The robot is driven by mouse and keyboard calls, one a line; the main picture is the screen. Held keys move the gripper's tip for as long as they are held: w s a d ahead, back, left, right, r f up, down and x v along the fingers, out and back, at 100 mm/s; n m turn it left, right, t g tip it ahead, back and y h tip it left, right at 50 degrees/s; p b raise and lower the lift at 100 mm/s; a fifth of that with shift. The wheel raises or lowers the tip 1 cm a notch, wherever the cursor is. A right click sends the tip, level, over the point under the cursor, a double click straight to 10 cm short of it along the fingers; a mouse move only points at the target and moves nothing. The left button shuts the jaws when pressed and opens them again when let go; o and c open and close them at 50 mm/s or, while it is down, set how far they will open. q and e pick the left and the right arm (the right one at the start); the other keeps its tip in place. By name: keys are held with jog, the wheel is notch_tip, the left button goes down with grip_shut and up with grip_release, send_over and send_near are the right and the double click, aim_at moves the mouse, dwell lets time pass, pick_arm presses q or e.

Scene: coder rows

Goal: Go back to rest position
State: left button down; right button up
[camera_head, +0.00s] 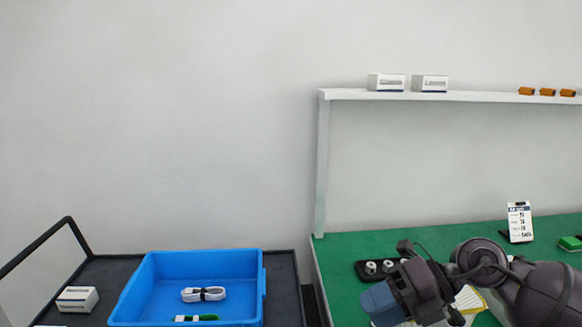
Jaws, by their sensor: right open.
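My right arm comes in from the right edge, low over the green table (350,250). Its gripper (382,303) points left and down, near the table's left side. The jaws are open, and I see nothing held between them. The gripper and wrist cover part of a paper sheet with yellow (468,300) and part of a black holder with round pieces (372,268). My left gripper is not in view.
Left, a black cart (285,285) carries a blue bin (205,262) with a white cable (204,294) and a green-white item (196,318). A white box (77,299) stands beside it. A white shelf (460,96) spans the table's back. A label stand (520,222) stands right.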

notch_tip(320, 180, up, 5)
jog(key=m+t+y, duration=0.6)
jog(key=m+t, duration=0.7)
jog(key=d+f+m+t+h, duration=0.6)
jog(key=d+f+m+h, duration=0.25)
jog(key=m+h, duration=0.8)
jog(key=s+d+f+m+g+h, duration=0.4)
jog(key=s+d+f+m+g, duration=0.3)
jog(key=f, duration=0.4)
jog(key=s+a+f+m+g+y, duration=0.1)
jog(key=s+f+g, duration=0.3)
jog(key=s, duration=0.4)
jog(key=s+a+f+g+y, duration=0.1)
jog(key=s+f+g, duration=0.2)
jog(key=s+g, duration=0.35)
jog(key=w+f+t, duration=0.6)
jog(key=f+t, duration=0.4)
jog(key=shift+w+f+n, duration=0.2)
jog(key=shift+f+n, duration=0.15)
jog(key=shift+f, duration=0.05)
